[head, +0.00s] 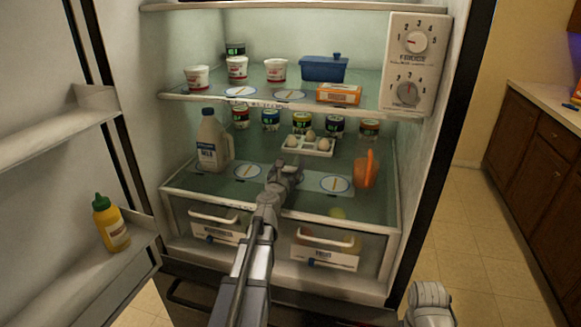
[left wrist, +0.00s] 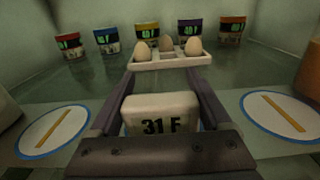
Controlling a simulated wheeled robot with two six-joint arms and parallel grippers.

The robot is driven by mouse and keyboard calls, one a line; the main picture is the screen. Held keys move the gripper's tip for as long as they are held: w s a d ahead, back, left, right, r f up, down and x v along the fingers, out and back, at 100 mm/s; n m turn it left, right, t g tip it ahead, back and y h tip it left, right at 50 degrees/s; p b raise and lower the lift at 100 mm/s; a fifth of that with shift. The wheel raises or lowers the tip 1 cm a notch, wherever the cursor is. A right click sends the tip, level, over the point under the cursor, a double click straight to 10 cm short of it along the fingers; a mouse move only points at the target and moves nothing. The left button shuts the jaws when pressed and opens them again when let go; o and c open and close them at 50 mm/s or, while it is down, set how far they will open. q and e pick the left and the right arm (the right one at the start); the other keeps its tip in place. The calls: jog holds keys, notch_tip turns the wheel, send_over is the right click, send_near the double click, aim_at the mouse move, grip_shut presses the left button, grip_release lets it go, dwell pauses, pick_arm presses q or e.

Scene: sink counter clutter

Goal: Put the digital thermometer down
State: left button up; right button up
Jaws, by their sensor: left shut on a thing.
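The digital thermometer (left wrist: 160,113) is a small white block reading "31 F" in the left wrist view. My left gripper (head: 287,170) is shut on it, with one dark finger on each side in the left wrist view (left wrist: 158,80). In the head view the gripper and arm hide the thermometer. The gripper is over the fridge's middle glass shelf (head: 300,205), in front of the egg tray (head: 308,150). I cannot tell whether the thermometer touches the shelf. My right gripper is not in view; only a pale part of my right arm shows at the bottom right.
Round blue-rimmed marks lie left (head: 247,171) and right (head: 336,184) of the gripper. A milk jug (head: 212,145) stands left and an orange object (head: 366,169) right. Several jars (head: 270,120) line the back. The upper shelf (head: 250,101) is overhead; drawers (head: 325,259) are below.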

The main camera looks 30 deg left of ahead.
pick_arm(q)
jog(key=shift+f, duration=0.15)
jog(key=o, duration=1.2)
jog(key=shift+c, duration=0.2)
